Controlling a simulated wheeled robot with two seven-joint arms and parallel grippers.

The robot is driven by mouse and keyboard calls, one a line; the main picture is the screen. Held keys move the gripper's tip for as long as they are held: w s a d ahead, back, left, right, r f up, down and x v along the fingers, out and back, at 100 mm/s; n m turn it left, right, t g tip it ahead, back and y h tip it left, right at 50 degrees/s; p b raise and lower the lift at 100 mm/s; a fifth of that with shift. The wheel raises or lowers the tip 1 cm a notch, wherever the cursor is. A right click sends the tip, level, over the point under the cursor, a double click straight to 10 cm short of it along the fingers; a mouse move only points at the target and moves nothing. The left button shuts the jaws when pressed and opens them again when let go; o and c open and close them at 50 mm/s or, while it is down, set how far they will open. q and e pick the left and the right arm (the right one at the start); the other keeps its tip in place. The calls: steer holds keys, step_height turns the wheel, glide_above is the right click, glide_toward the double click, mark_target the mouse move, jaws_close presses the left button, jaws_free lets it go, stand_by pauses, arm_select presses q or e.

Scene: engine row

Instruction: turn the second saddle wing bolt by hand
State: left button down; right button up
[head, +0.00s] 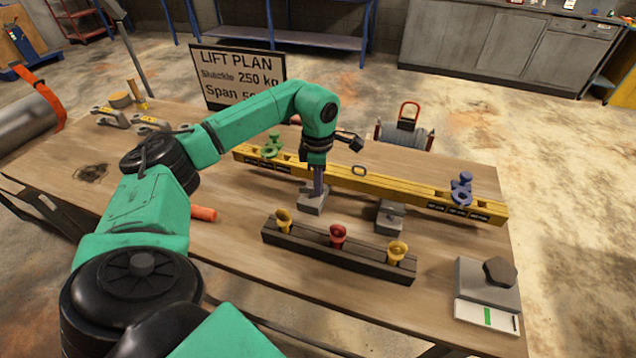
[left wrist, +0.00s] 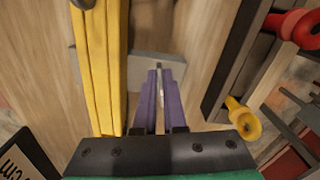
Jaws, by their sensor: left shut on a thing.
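My left gripper (head: 318,190) points straight down at the front of the yellow beam (head: 400,188), over the left grey saddle (head: 311,204). Its purple fingers are shut on a small thin piece standing up from that saddle, apparently its wing bolt (left wrist: 159,76). The fingers mostly hide this bolt. The left wrist view shows the saddle's grey plate (left wrist: 150,60) just past the fingertips, beside the beam. The other grey saddle (head: 390,216) stands to the right under the beam; its bolt is too small to make out. My right gripper is not in view.
A dark rack (head: 320,252) with two yellow pieces and a red one lies in front of the beam. A green shackle (head: 271,147) and a blue shackle (head: 461,188) sit on the beam. A grey box (head: 487,285) stands at the right. A sign (head: 238,78) stands behind.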

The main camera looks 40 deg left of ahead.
arm_select(q)
steer(key=shift+r+m, duration=0.25)
steer(key=shift+m, duration=1.05)
steer(key=c, duration=1)
jaws_free()
steer(key=shift+s, duration=0.1)
steer(key=shift+f, duration=0.1)
steer(key=shift+d, duration=0.1)
